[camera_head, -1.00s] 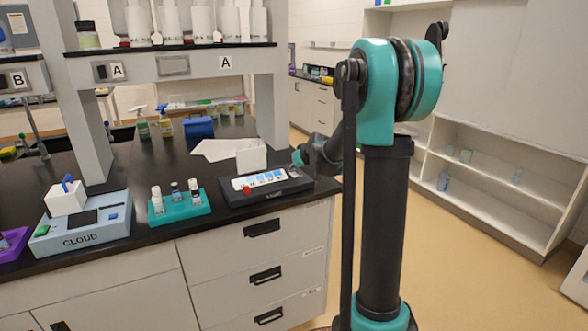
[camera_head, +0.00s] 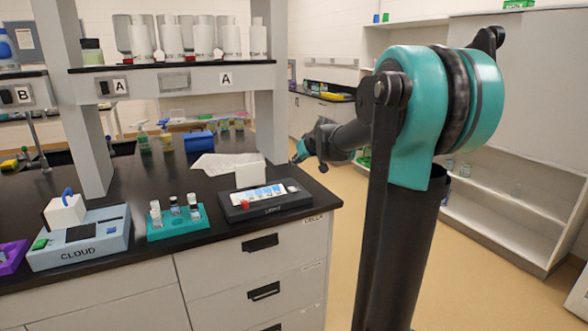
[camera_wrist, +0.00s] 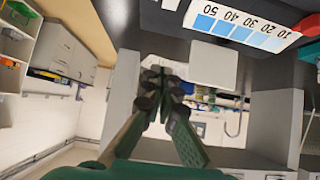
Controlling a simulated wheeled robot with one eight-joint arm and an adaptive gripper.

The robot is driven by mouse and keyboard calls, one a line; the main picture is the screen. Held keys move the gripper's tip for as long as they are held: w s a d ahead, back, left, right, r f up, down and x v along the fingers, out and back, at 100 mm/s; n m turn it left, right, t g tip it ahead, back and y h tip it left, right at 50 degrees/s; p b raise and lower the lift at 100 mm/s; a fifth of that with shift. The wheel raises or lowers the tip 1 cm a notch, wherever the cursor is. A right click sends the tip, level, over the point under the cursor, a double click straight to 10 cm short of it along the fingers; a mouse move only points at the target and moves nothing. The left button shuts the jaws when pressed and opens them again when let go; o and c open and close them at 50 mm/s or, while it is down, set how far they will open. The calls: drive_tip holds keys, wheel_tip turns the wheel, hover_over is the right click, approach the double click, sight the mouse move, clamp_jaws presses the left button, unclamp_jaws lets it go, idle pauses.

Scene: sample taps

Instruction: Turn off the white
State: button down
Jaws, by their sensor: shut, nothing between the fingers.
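Which white thing the task means is not clear. A white box with a blue loop-like handle (camera_head: 64,210) stands on the light blue unit labelled CLOUD (camera_head: 112,250). A plain white block (camera_head: 250,174) stands behind a black device (camera_head: 290,200), which has a white panel with blue squares and a red knob (camera_head: 245,204). In the wrist view the white block (camera_wrist: 213,64) and the numbered panel (camera_wrist: 262,32) are near the top. My gripper (camera_head: 298,157) is above the bench's right end, behind and right of the device. In the wrist view my gripper (camera_wrist: 160,74) is shut and empty.
A teal rack (camera_head: 160,233) with several vials stands between CLOUD and the device. Papers (camera_head: 212,160), a blue box (camera_head: 198,142) and spray bottles lie farther back. The shelf upright (camera_head: 95,150) is at left. Floor (camera_head: 335,215) is open right of the bench.

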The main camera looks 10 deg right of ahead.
drive_tip(key=shift+s+d+r, duration=0.2)
drive_tip(key=shift+s+r, duration=0.3)
drive_tip(key=shift+r, duration=0.25)
drive_tip(key=s+d+f+m+g+h, duration=0.1)
drive_tip(key=s+f+g, duration=0.1)
drive_tip(key=s+f, duration=0.6)
drive_tip(key=s+d+f+m+g+h, duration=0.1)
drive_tip(key=s+f, duration=0.8)
drive_tip(key=s, duration=0.7)
drive_tip(key=s+d+f+m+g+h, duration=0.1)
drive_tip(key=s+f+g, duration=0.1)
drive_tip(key=s+f, duration=0.6)
drive_tip(key=s, duration=0.5)
drive_tip(key=shift+f+m+g, duration=0.3)
drive_tip(key=shift+f, duration=0.05)
drive_tip(key=shift+d, duration=0.1)
